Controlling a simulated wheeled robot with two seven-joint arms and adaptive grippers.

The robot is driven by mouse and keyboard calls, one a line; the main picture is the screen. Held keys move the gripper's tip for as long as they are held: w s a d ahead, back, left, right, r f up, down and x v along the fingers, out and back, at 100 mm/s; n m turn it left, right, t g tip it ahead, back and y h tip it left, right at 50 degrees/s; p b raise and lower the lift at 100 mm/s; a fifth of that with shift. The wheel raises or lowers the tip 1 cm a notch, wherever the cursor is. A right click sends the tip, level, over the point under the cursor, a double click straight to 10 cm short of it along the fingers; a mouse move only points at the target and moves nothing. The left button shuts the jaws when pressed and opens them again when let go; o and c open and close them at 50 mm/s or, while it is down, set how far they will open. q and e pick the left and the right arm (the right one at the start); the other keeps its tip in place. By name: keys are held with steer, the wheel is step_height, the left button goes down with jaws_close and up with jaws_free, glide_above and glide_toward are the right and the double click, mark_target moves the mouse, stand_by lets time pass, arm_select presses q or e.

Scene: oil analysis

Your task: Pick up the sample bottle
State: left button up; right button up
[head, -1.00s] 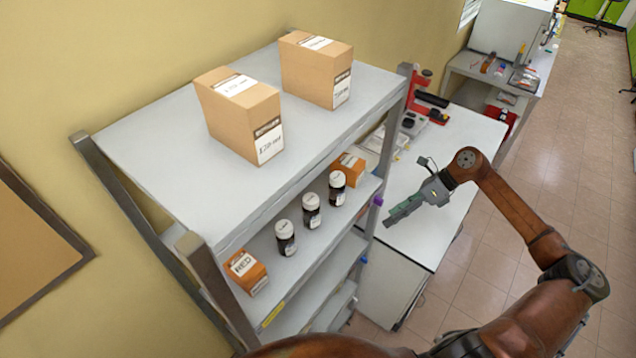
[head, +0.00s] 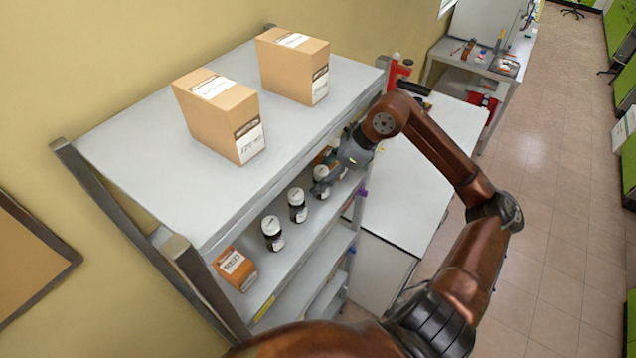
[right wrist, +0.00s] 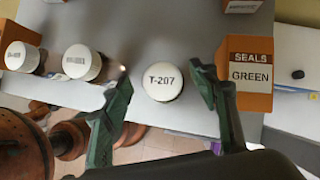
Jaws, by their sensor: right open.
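Three dark sample bottles with white caps stand upright in a row on the shelf below the top one. The far bottle, capped T-207 (right wrist: 163,82), is partly covered by my gripper in the head view (head: 320,173). The middle bottle (head: 297,206) and near bottle (head: 272,234) stand to its left; their cap labels are hard to read. My right gripper (head: 330,183) is open at the far bottle. In the right wrist view, its fingers (right wrist: 161,74) are on either side of the T-207 cap, with gaps visible. My left gripper is out of view.
An orange SEALS GREEN box (right wrist: 250,75) stands close beside the right finger. Another orange box (head: 236,269) is at the shelf's near end. The top shelf (head: 140,140), bearing two cardboard boxes, overhangs the bottles. A white bench (head: 410,190) stands right of the rack.

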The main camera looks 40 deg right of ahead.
steer(key=p+x, duration=0.1)
steer(key=x, duration=0.1)
steer(key=p+x, duration=0.1)
steer(key=x, duration=0.1)
steer(key=shift+w+r+p, duration=0.1)
steer(key=shift+w+p, duration=0.25)
steer(key=shift+w+a+f, duration=0.1)
steer(key=shift+w+f, duration=0.1)
steer(key=shift+f, duration=0.35)
steer(key=shift+c, duration=0.6)
jaws_close()
